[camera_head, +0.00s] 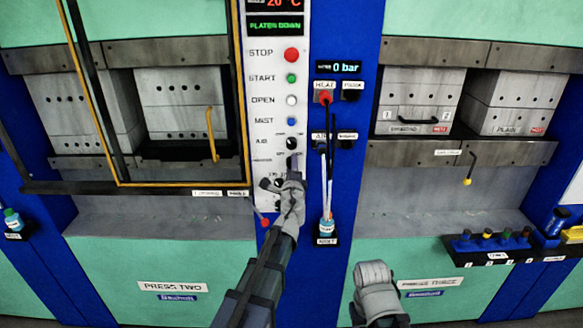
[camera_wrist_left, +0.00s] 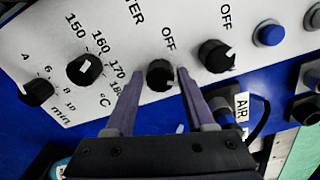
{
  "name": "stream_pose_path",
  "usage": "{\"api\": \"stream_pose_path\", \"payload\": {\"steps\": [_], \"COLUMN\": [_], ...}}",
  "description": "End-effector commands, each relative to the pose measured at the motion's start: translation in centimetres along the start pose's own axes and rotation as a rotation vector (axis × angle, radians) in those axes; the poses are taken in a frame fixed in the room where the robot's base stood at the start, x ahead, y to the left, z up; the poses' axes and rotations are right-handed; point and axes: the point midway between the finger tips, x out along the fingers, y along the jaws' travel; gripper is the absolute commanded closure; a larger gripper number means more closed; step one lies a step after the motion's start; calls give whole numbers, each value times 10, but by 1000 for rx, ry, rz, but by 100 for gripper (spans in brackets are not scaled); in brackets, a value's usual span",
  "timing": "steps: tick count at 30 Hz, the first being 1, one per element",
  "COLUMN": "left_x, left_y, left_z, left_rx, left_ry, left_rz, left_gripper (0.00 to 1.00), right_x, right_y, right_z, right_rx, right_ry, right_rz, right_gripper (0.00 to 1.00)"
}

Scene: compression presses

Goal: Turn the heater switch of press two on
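Press two's control panel (camera_head: 274,105) stands upright in the middle of the head view. In the left wrist view, the black heater knob (camera_wrist_left: 160,75) sits under an OFF mark and a partly hidden label ending in "TER". My left gripper (camera_wrist_left: 161,72) is open, with one purple finger on each side of this knob. I cannot tell whether the fingers touch it, and its pointer is not clear. In the head view my left gripper (camera_head: 293,163) is at the lower panel and hides some knobs. My right arm shows at the bottom, but its fingers do not.
Another black knob (camera_wrist_left: 215,55) with an OFF mark is close to the right finger. A temperature knob (camera_wrist_left: 85,69) and a minutes knob (camera_wrist_left: 37,91) lie left. Press two's yellow-edged guard (camera_head: 242,90) borders the panel's left side.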

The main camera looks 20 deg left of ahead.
Motion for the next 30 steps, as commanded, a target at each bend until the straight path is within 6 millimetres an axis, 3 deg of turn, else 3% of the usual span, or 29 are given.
{"api": "stream_pose_path", "payload": {"steps": [4,16,30], "left_x": [0,-8,-75], "left_y": [0,0,0], "left_z": [0,1,1], "left_rx": [-1,-1,-1], "left_ry": [-1,-1,0], "left_rz": [0,0,0], "left_gripper": [29,29,29], "right_x": [0,0,0], "right_y": [0,0,0], "right_z": [0,0,0], "right_rx": [0,0,0], "right_ry": [0,0,0], "right_rz": [0,0,0], "right_gripper": [50,50,50]}}
